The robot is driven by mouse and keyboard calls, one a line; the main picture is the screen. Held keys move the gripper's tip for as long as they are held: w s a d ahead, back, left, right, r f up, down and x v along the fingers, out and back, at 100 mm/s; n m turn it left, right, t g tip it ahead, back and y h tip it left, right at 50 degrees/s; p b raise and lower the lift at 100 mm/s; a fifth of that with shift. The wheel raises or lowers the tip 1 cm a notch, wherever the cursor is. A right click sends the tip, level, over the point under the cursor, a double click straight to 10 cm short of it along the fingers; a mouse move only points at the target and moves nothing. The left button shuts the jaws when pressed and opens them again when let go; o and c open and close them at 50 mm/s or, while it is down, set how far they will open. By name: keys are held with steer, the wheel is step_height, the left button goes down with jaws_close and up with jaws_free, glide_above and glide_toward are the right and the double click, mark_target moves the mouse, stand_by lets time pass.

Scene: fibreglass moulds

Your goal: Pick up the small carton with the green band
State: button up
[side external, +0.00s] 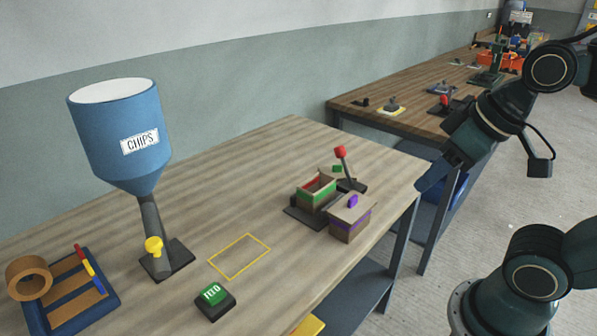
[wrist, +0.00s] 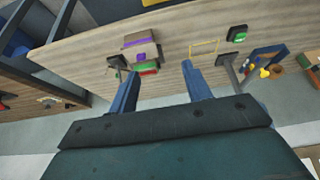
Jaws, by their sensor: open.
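The small carton with the green band (side external: 317,193) sits on a dark base (side external: 296,214) near the right end of the near bench. Its top looks open, with something red inside. In the wrist view its green band (wrist: 147,68) shows just beyond and between my fingers, partly hidden by the carton with purple (wrist: 141,48). My gripper (wrist: 159,80) is open and empty, apart from the cartons. In the side view my arm reaches in from the right, off the bench end.
The purple-marked carton (side external: 349,222) stands close in front of the green-banded one. A red-knobbed lever (side external: 342,160) rises behind it. A yellow outline (side external: 239,257), green button (side external: 213,295), blue chips hopper (side external: 120,130) and tape rack (side external: 70,295) lie leftward. Mid-bench is mostly clear.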

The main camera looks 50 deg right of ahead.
stand_by(0.3)
steer(key=o, duration=0.7)
steer(key=w+d+r+n+g, duration=0.1)
steer(key=w+d+n+g, duration=0.1)
steer(key=w+n, duration=0.5)
steer(key=w+d+r+n+g, duration=0.1)
steer(key=w+d+n, duration=0.15)
steer(key=w, duration=0.75)
steer(key=w+d+f+n+g, duration=0.1)
steer(key=w+d+f+n, duration=0.1)
steer(key=w+f, duration=0.1)
steer(key=w+d+f+n, duration=0.1)
steer(key=w+f+n, duration=0.2)
steer(key=w, duration=0.3)
steer(key=w+d+f+n+g, duration=0.1)
steer(key=w+d+f+n, duration=0.1)
steer(key=w+f+n, duration=0.1)
steer(key=shift+w+d+f+n+g, duration=0.15)
steer(key=shift+w+f, duration=0.15)
steer(key=shift+w, duration=0.25)
steer(key=shift+w+d+f+n+g, duration=0.15)
steer(key=shift+w+f, duration=0.15)
steer(key=shift+w, duration=0.25)
